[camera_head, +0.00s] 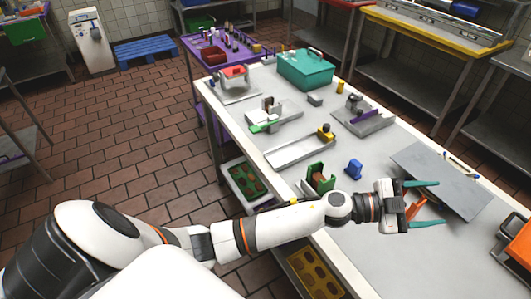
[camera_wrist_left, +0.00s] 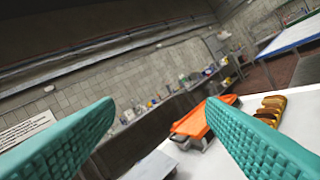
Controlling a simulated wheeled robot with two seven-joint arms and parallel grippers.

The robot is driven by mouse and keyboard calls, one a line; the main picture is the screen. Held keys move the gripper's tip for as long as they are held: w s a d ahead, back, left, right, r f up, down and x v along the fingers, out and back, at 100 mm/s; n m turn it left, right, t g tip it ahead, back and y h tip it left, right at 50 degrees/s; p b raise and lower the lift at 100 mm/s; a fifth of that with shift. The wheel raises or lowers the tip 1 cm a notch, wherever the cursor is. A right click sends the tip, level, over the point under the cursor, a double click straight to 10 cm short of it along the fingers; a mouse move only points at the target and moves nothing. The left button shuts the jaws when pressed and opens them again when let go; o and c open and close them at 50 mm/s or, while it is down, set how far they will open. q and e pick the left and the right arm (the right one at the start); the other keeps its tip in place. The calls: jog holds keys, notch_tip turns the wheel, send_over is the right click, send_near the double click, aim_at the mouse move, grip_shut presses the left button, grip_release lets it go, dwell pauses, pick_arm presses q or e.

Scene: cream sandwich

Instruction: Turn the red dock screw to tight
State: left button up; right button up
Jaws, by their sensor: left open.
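I cannot clearly make out the red dock screw in either view. A white fixture with a red upper part (camera_head: 233,72) stands at the far left end of the table; whether the screw is on it is too small to tell. My left gripper (camera_head: 432,204) is open and empty over the near right part of the table, well away from that fixture. An orange-red piece (camera_head: 414,207) shows between its teal fingers in the head view; I cannot tell its height. The spread fingers also fill the sides of the left wrist view (camera_wrist_left: 160,108). My right gripper is not in view.
An orange thing (camera_head: 516,243) stands at the right edge.

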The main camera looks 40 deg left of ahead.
pick_arm(q)
jog(key=s+a+f+n+t+y, duration=0.1)
jog(key=s+a+f+n+y, duration=0.1)
jog(key=a+f+n+y, duration=0.55)
jog(key=s+a+f+n+t+y, duration=0.1)
jog(key=s+a+f+n+y, duration=0.1)
jog(key=a+f+n+y, duration=0.55)
jog(key=s+a+f+g, duration=0.3)
jog(key=s+f+g, duration=0.2)
jog(key=s+f, duration=0.4)
jog(key=s+a+f+g+y+b, duration=0.1)
jog(key=s+a+f+g, duration=0.3)
jog(key=s+f, duration=0.5)
jog(key=s+g, duration=0.1)
jog(key=s, duration=0.2)
jog(key=shift+s+a, duration=0.25)
jog(key=shift+s, duration=0.15)
jog(key=shift+w, duration=0.1)
